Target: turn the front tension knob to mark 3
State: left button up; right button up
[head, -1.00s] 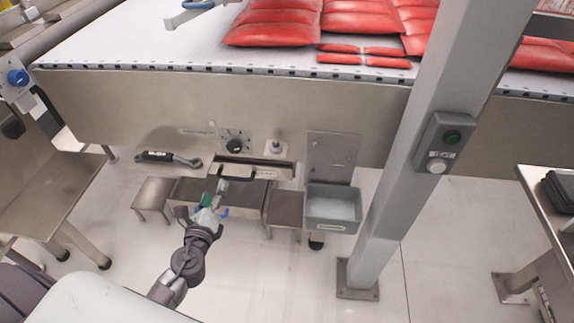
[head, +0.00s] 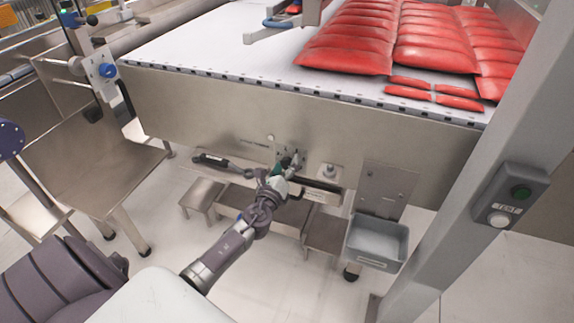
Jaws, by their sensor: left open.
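The front tension knob sits on a small plate in the machine's long steel front panel (head: 230,120). My left gripper (head: 287,163) is raised in front of that plate and covers the knob and most of its dial. Its fingers are open and lie at or very near the knob. I cannot tell whether they touch it or which mark it points to. My left arm comes up from the bottom left. My right gripper is not in view.
A round button (head: 329,170) and a grey bin (head: 377,240) are to the right. A steel post carries a switch box (head: 513,198). Red packs (head: 345,48) lie on the white belt above.

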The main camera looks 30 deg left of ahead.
pick_arm(q)
jog(key=shift+w, duration=0.2)
jog(key=c, duration=1.2)
jog(key=shift+o, duration=0.2)
jog(key=shift+f+n, duration=0.1)
jog(key=shift+n, duration=0.2)
